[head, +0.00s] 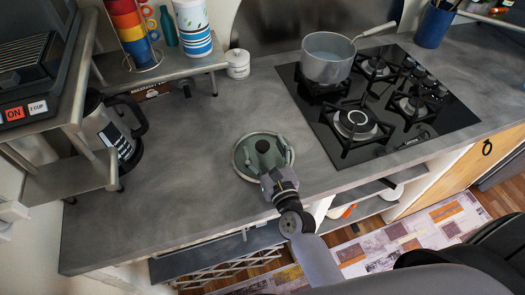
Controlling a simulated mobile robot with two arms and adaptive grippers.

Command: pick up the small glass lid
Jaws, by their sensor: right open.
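A round glass lid (246,151) with a pale rim and a dark centre lies flat on the grey counter, left of the hob. My right gripper (267,160) reaches over the lid from the lower right, with its open fingers at the lid's middle. The gripper hides part of the lid's near right side. I cannot tell whether the fingers touch the knob. My left gripper is not in view.
A black gas hob (435,118) with a grey saucepan (327,66) stands to the right. A small white jar (238,64) stands behind the lid. A kettle (109,128) and a rack (168,72) with stacked cups are at the left. The counter around the lid is clear.

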